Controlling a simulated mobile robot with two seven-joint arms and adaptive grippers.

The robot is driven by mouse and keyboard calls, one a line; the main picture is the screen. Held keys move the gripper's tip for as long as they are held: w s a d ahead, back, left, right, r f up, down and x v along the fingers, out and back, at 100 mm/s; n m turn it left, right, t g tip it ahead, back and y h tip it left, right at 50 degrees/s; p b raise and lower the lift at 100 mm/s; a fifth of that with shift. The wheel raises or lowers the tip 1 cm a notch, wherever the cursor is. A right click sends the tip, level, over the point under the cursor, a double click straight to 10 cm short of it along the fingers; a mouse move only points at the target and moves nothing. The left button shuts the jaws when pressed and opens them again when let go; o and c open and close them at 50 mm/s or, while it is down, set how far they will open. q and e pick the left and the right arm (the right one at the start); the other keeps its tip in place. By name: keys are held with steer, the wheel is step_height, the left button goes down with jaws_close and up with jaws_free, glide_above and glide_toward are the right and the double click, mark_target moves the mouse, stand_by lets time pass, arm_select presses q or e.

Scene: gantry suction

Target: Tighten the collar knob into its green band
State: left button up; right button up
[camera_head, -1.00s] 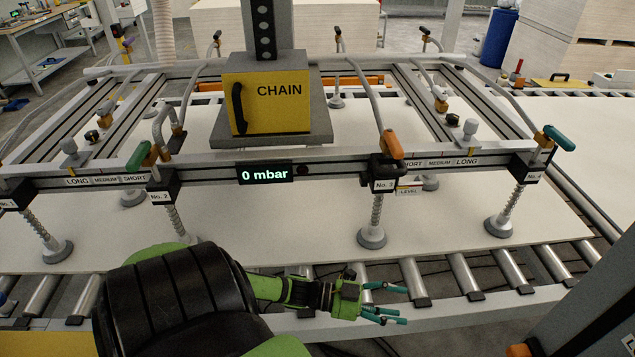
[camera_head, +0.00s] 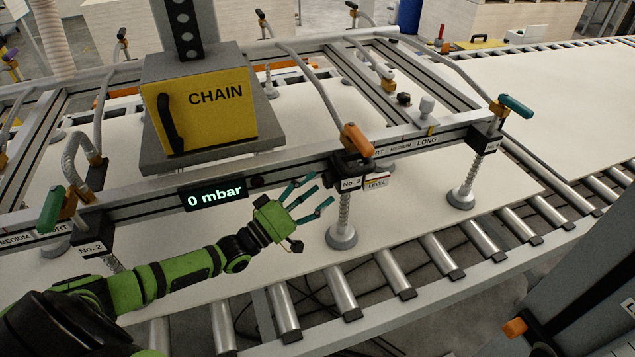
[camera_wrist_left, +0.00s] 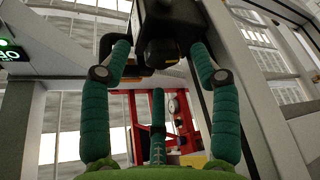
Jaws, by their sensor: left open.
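The black collar (camera_head: 349,167) labelled No. 3 sits on the front beam, above a spring and suction foot. Its knob is too small to make out in the head view. In the wrist view a black block with a dark, knob-like part (camera_wrist_left: 162,50) under it is at the top, just beyond my fingers. My left gripper (camera_head: 316,191), green with three teal fingers, is open and empty, just left of the collar and apart from it. Its fingers also show spread in the wrist view (camera_wrist_left: 160,75). I cannot make out a green band. My right gripper is out of view.
An orange-handled valve (camera_head: 357,140) stands above the collar. A small card marked LEVEL (camera_head: 376,182) hangs right of it. The 0 mbar display (camera_head: 213,193) is on the beam at left. A white panel (camera_head: 400,225) lies below over steel rollers (camera_head: 388,268).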

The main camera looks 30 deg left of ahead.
arm_select(q)
steer(key=shift+x, duration=0.8)
steer(key=shift+w, duration=0.15)
steer(key=c, duration=1.1)
steer(key=m+h+b, duration=0.1)
steer(key=m+b, duration=0.2)
steer(key=f+m+h+b, duration=0.1)
steer(key=m+b, duration=0.1)
steer(key=b, duration=0.1)
steer(key=shift+w+a+m+g+h, duration=0.1)
steer(key=shift+a+m+g+h, duration=0.05)
steer(key=shift+m+g+h, duration=0.2)
steer(key=shift+r+m+h+b, duration=0.2)
steer(key=shift+m+h+b, duration=0.15)
steer(key=shift+m+b, duration=0.5)
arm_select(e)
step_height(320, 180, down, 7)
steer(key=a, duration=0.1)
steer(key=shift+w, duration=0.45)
